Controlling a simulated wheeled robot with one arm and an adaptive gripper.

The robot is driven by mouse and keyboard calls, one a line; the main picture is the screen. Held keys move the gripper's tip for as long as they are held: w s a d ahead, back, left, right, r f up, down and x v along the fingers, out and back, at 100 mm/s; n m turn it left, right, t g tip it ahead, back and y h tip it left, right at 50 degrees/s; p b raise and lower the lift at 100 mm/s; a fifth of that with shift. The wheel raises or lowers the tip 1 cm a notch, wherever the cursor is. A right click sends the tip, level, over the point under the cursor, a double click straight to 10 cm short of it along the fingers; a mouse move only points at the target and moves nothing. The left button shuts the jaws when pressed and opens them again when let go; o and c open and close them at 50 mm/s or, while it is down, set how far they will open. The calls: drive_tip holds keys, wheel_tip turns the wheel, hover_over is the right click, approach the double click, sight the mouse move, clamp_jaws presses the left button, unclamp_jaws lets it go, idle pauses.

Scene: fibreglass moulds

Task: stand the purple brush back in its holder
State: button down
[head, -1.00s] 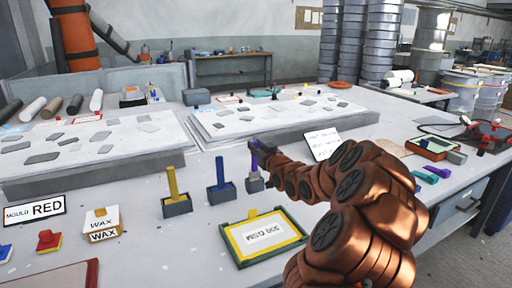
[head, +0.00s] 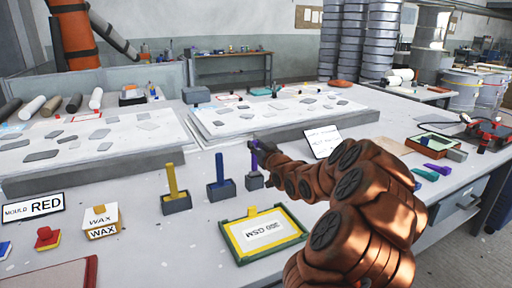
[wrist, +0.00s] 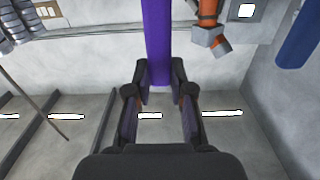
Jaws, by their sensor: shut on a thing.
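The purple brush (head: 254,161) is upright, with its lower end at the small grey holder (head: 255,181). I cannot tell how deep it sits in the holder. My gripper (head: 260,147) is shut on the upper part of the brush, coming from the right. In the wrist view the purple handle (wrist: 158,42) runs between my two fingertips (wrist: 160,80). The fingers partly hide the brush top in the head view.
A blue brush (head: 219,168) and a yellow brush (head: 171,180) stand in holders to the left. A yellow-green framed sign (head: 235,246) lies in front. A white card (head: 322,141) stands behind my arm. A wax box (head: 102,221) is at front left.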

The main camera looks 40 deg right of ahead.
drive_tip(key=c, duration=0.9)
unclamp_jaws()
drive_tip(key=shift+c, duration=0.2)
drive_tip(key=shift+s, duration=0.1)
drive_tip(key=v, duration=1.2)
drive_tip(key=shift+a, duration=0.1)
